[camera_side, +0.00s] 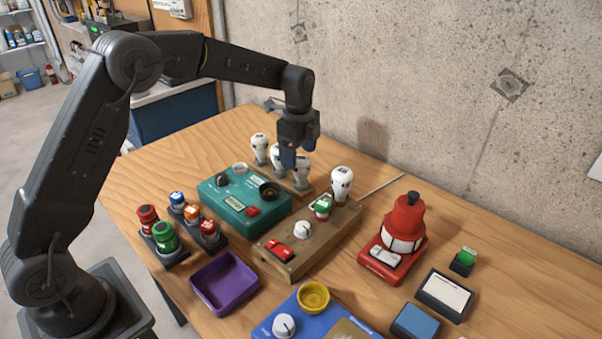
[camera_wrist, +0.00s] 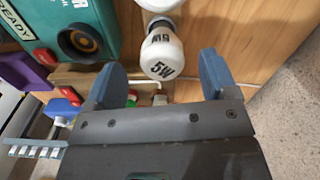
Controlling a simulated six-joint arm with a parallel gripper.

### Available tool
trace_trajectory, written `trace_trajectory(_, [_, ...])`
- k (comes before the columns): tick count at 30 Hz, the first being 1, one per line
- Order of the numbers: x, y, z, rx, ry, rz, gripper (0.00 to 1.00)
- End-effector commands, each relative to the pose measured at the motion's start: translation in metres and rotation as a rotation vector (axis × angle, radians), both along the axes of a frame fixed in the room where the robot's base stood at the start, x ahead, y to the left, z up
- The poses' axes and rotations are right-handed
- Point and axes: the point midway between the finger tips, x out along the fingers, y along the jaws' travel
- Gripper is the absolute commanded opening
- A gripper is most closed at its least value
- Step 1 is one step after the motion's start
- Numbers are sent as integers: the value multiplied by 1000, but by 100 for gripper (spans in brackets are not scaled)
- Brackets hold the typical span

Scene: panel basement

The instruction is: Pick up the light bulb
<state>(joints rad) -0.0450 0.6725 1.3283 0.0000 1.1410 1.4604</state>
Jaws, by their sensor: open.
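Several white light bulbs stand in a row at the back of the table in the side view. Two are a left bulb (camera_side: 259,149) and a right bulb (camera_side: 302,172), which stands partly behind my fingers. Another bulb (camera_side: 341,184) stands on the wooden box. My gripper (camera_side: 290,158) points down over the row, close to its right end. In the wrist view, a bulb marked 5W (camera_wrist: 162,52) lies just ahead of the gap between the open fingers of my gripper (camera_wrist: 160,78), with nothing held. I cannot tell whether a finger touches a bulb.
A teal box (camera_side: 245,197) stands in front of the row, and the wooden box (camera_side: 308,240) is right of it. A red lamp device (camera_side: 405,225) is further right. A purple tray (camera_side: 224,285) sits at the front. The concrete wall (camera_side: 440,90) rises behind the table.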

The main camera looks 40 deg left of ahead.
Motion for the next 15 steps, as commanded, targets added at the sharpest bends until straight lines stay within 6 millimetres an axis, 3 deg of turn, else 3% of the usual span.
trace_trajectory(15, [2, -4, -55, 0, 2, 0, 79])
